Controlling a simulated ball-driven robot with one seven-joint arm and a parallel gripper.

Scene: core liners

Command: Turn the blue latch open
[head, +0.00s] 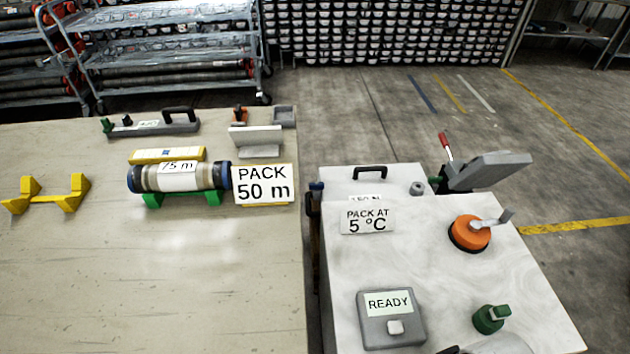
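A small dark blue piece (316,186), which looks like the blue latch, sits at the back left edge of the white cabinet (480,290). A dark upright part (315,225) runs down the cabinet's side below it. The latch is small in the head view, and I cannot tell whether it is turned. A pale rounded shape with a dark bit beside it shows at the bottom edge, likely part of my arm. My gripper's fingers are not in view.
The cabinet top holds a grey READY box (391,318), an orange knob (469,233), a green knob (490,318) and a PACK AT 5 °C sign (367,220). The left table (150,290) carries a 75 m core liner (180,177) and yellow cradles (48,194). A narrow gap separates them.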

